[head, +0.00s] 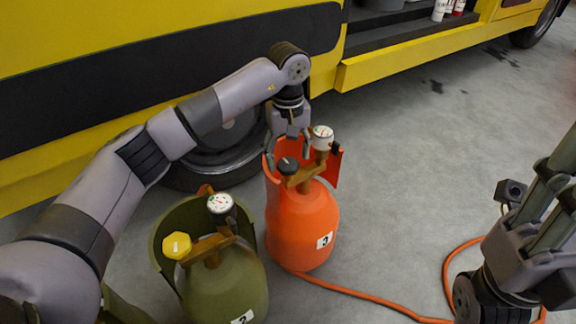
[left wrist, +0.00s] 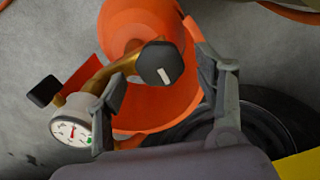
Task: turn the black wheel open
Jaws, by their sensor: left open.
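The black wheel (head: 288,165) is a small knob with a pale mark on the brass valve of the orange cylinder (head: 302,222). It also shows in the left wrist view (left wrist: 160,63). My left gripper (head: 289,146) is above the valve, pointing down, open and empty. In the left wrist view its fingers (left wrist: 163,78) are apart, with the wheel showing between them; I cannot tell whether they touch it. A round gauge (left wrist: 71,131) is beside the left finger. My right gripper (head: 535,225) is at the right edge, away from the cylinders; its jaw state is unclear.
An olive cylinder (head: 226,277) with a yellow knob (head: 176,245) and a gauge stands at front left. An orange hose (head: 370,297) runs over the floor. A yellow vehicle (head: 90,30) with a tyre is close behind. Floor at centre right is clear.

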